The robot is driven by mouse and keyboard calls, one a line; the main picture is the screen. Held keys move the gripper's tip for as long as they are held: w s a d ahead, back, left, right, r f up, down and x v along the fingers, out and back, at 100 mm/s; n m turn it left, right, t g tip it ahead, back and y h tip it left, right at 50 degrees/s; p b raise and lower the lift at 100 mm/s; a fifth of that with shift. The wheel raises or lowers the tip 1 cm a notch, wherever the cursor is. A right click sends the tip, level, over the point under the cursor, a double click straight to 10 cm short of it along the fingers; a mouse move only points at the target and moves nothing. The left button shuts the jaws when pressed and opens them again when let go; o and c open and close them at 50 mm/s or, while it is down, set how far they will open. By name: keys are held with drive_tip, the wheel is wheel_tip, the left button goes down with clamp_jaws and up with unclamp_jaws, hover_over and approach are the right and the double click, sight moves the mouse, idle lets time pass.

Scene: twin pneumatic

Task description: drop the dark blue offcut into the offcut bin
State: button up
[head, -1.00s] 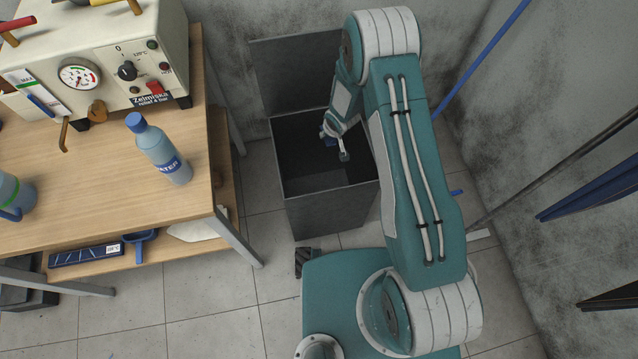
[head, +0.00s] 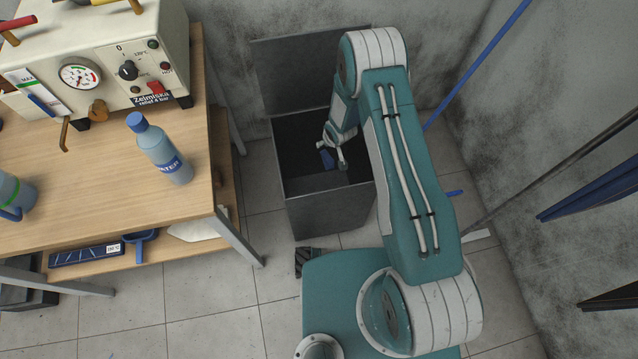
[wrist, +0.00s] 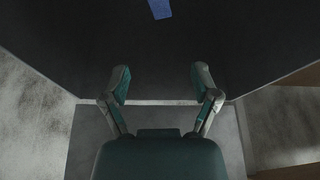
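The offcut bin (head: 330,212) is a dark grey open box on the floor, its lid (head: 310,72) raised behind it. My gripper (head: 331,154) is over the bin's opening. In the wrist view my gripper (wrist: 160,76) has its two fingers wide apart with nothing between them. The dark blue offcut (head: 327,159) shows within the bin's opening, just by the fingers in the head view. In the wrist view the offcut (wrist: 160,8) is at the top edge, apart from both fingers, against the dark interior. I cannot tell whether it rests on the bin's floor.
A wooden bench (head: 90,190) stands at the left with a water bottle (head: 158,148) and a machine with a gauge (head: 95,55). Blue rods (head: 475,65) lean at the right wall.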

idle(0.3)
drive_tip(key=v, duration=1.1)
drive_tip(key=shift+r, duration=0.35)
drive_tip(key=shift+s, duration=0.15)
